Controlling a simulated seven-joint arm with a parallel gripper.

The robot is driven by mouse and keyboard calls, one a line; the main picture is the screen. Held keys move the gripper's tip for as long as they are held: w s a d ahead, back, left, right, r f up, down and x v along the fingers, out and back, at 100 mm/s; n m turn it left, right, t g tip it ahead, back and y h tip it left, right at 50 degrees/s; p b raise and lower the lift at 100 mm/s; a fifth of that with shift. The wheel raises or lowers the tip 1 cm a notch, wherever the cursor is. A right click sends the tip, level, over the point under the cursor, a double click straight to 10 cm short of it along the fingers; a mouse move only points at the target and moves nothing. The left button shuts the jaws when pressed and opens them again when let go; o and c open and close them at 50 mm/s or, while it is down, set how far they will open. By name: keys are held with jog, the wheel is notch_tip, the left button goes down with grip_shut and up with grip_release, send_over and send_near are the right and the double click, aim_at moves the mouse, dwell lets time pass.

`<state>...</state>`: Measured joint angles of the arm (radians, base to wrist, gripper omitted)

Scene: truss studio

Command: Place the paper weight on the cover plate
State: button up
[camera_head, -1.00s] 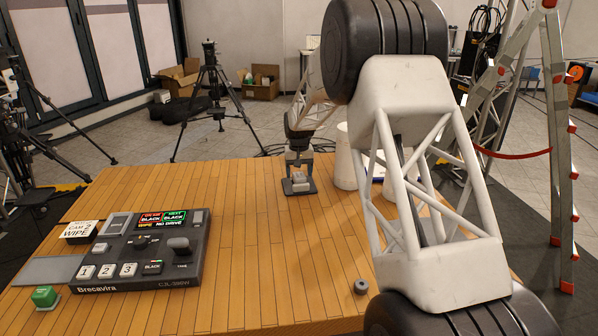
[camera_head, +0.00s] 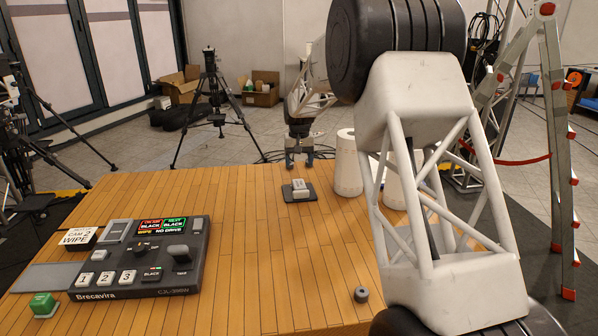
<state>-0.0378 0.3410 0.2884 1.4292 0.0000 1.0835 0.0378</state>
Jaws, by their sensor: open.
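A small pale grey block (camera_head: 299,189), which I take for the paper weight, sits on a thin dark plate (camera_head: 313,195) towards the back of the wooden table. My gripper (camera_head: 300,163) is above and slightly behind the block, jaws apart and empty, pointing down. A clear gap separates it from the block.
White cylinders (camera_head: 347,165) stand right of the plate, partly behind my arm. A switcher console (camera_head: 140,262), a grey flat panel (camera_head: 45,278) and a green button block (camera_head: 43,304) are at left. The table's middle is clear.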

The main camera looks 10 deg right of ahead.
notch_tip(320, 180, up, 6)
jog(key=shift+f, duration=0.15)
dwell(0.9)
jog(key=s+d+r, duration=0.1)
jog(key=s+r, duration=0.2)
jog(key=s, duration=0.8)
jog(key=s+d+r+t, duration=0.1)
jog(key=s+r, duration=0.3)
jog(key=s, duration=0.7)
jog(key=s+d+r, duration=0.1)
jog(key=s+r, duration=0.2)
jog(key=s, duration=0.8)
jog(key=s+f, duration=0.4)
jog(key=s, duration=1.1)
jog(key=s+f+t, duration=0.1)
jog(key=s+f, duration=0.2)
jog(key=s, duration=1.2)
jog(key=shift+d+f+t, duration=0.3)
jog(key=shift+d+f, duration=0.1)
jog(key=shift+d, duration=0.05)
